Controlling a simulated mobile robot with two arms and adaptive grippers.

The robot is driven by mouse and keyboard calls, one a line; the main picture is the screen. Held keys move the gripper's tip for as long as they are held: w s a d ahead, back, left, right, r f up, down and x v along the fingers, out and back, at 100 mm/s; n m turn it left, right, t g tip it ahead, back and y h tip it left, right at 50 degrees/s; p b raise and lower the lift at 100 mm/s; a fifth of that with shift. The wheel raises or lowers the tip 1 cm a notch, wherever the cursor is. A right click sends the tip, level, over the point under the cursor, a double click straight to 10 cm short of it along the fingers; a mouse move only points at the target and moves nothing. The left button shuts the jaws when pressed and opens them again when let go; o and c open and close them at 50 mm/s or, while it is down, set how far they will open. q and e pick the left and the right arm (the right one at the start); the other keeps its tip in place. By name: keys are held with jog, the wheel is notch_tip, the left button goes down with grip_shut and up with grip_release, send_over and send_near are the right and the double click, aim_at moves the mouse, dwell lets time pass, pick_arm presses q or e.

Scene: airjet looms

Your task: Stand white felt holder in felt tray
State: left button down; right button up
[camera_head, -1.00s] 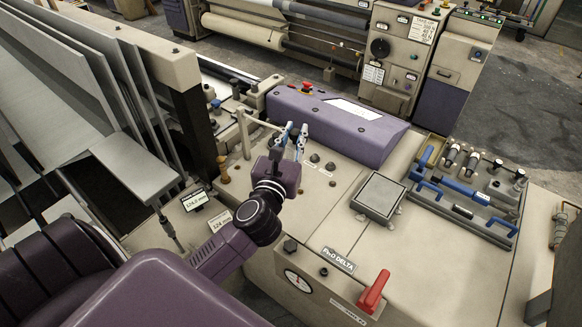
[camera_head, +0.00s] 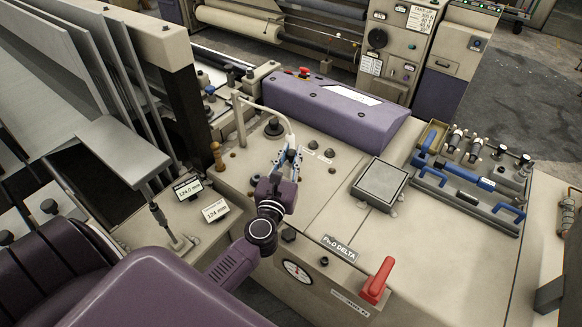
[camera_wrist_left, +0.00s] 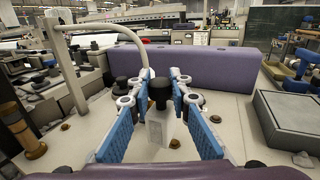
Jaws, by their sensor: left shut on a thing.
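My left gripper (camera_head: 288,158) is over the cream machine top, in front of the purple housing. In the left wrist view its two blue-padded fingers (camera_wrist_left: 160,80) stand on either side of a small pale piece with a black knob on top (camera_wrist_left: 160,127). This looks like the white felt holder, held upright; its lower end is hard to make out. A low square tray with a dark grey top (camera_head: 380,184) sits to the right of the gripper and may be the felt tray. It shows at the right of the left wrist view (camera_wrist_left: 290,118). My right gripper is not in view.
A bent cream tube (camera_head: 240,120) rises left of my left gripper. The purple housing (camera_head: 335,108) is behind it. A tool tray with blue-handled tools (camera_head: 470,180) lies at the right. A red lever (camera_head: 377,281) stands at the front. The top between gripper and square tray is mostly clear.

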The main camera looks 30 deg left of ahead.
aim_at(291, 163)
pick_arm(q)
notch_tip(291, 163, down, 3)
jog(key=shift+f+b, duration=0.1)
jog(key=shift+b, duration=0.45)
jog(key=shift+f, duration=0.25)
jog(key=shift+f, duration=0.1)
jog(key=shift+f+b, duration=0.15)
jog(key=shift+b, duration=0.15)
jog(key=c, duration=1.8)
grip_release()
